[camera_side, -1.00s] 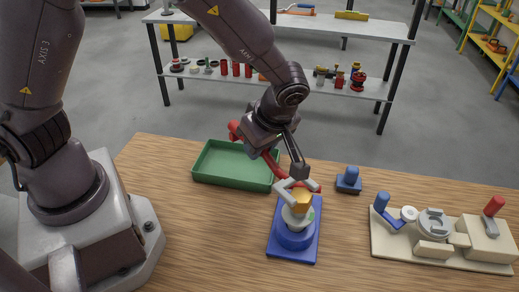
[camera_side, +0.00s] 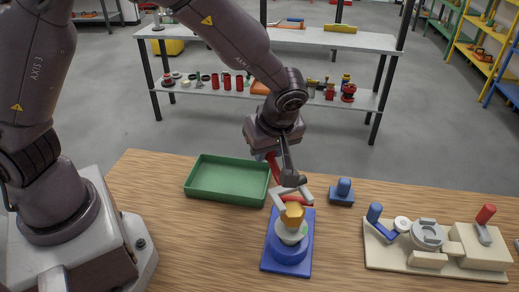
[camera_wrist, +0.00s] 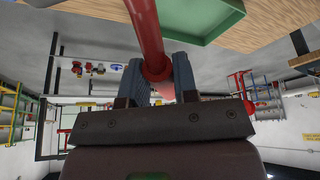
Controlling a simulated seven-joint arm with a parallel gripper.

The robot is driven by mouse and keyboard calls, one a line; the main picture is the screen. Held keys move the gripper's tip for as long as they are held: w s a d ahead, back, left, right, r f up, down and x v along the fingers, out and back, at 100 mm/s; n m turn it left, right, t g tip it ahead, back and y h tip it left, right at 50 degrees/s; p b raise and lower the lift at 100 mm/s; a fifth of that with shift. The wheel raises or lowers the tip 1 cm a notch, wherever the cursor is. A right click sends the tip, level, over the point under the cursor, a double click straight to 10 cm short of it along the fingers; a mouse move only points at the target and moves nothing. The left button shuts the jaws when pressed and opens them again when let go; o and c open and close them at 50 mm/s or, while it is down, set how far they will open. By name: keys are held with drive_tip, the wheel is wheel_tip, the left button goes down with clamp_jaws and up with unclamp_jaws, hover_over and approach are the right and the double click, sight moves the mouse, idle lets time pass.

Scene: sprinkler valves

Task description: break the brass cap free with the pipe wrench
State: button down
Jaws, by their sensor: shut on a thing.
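The pipe wrench has grey jaws (camera_side: 279,201) around or against the cap; exact contact is too small to tell. Its red handle (camera_side: 273,168) shows behind my gripper (camera_side: 290,181), and more red shows just behind the cap. In the wrist view the red handle (camera_wrist: 147,30) runs between the two fingers of my gripper (camera_wrist: 157,72), which is shut on it. Much of the wrench is hidden by my gripper in the side view.
A green tray (camera_side: 228,199) stands left of the valve. A small blue block with a knob (camera_side: 342,191) is to its right. A beige fixture with blue and red handles (camera_side: 435,262) sits farther right. Shelves stand beyond the table.

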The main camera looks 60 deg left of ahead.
drive_tip(key=w+m, duration=0.1)
drive_tip(key=w+d+m+t, duration=0.1)
drive_tip(key=w+m, duration=0.1)
drive_tip(key=shift+w+d+h, duration=0.1)
drive_tip(key=shift+w+h, duration=0.1)
drive_tip(key=shift+h, duration=0.1)
drive_tip(key=shift+m, duration=0.3)
drive_tip(key=shift+w+d+m+t+h, duration=0.2)
drive_tip(key=shift+w+d+m+t, duration=0.3)
drive_tip(key=shift+w+m, duration=0.3)
drive_tip(key=shift+w+d+m+t+h, duration=0.25)
drive_tip(key=shift+w+d+m, duration=0.35)
drive_tip(key=shift+m, duration=0.3)
drive_tip(key=shift+w+d+r+m, duration=0.1)
drive_tip(key=shift+w+d+m, duration=0.15)
drive_tip(key=shift+d+m, duration=0.15)
drive_tip(key=shift+a, duration=0.15)
